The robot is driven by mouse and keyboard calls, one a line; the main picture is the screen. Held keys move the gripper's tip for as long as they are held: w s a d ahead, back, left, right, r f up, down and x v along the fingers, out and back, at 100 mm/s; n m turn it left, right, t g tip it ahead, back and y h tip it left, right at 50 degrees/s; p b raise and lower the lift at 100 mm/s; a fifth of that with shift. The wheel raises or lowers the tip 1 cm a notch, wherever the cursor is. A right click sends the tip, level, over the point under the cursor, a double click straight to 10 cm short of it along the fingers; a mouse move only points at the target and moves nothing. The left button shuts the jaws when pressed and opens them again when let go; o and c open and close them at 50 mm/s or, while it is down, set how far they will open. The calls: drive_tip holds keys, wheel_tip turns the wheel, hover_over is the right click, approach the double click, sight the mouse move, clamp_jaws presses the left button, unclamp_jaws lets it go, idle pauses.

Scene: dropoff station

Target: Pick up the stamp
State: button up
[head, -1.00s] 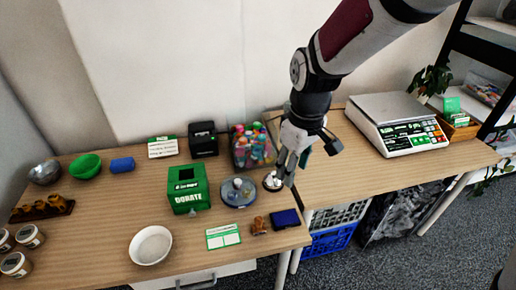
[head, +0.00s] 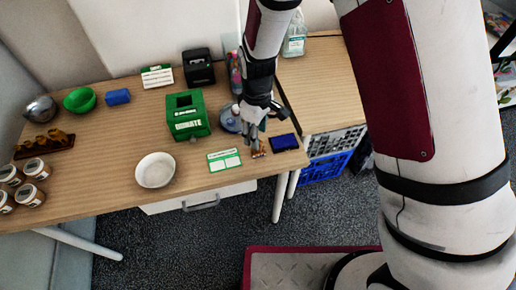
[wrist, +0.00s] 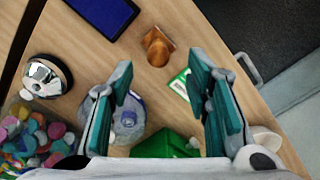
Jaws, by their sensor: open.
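The stamp (head: 258,151) is a small brown wooden block with a rounded handle. It stands on the wooden table near the front edge, partly covered by my gripper in the head view. In the wrist view the stamp (wrist: 157,48) shows whole, ahead of the fingertips and roughly centred between them. My gripper (head: 254,127) points down close above the stamp. In the wrist view my gripper (wrist: 161,75) has its two teal-padded fingers wide apart with nothing held between them. A gap to the stamp remains visible there.
A dark blue ink pad (head: 284,142) lies right of the stamp, a green-and-white card (head: 224,160) left. The green donation box (head: 188,118), a clear round container (wrist: 127,118) and a silver bell (wrist: 46,76) stand nearby. A white bowl (head: 155,170) sits further left.

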drive_tip(key=shift+d+f, duration=0.2)
drive_tip(key=shift+f, duration=2.5)
drive_tip(key=shift+c, duration=0.3)
clamp_jaws()
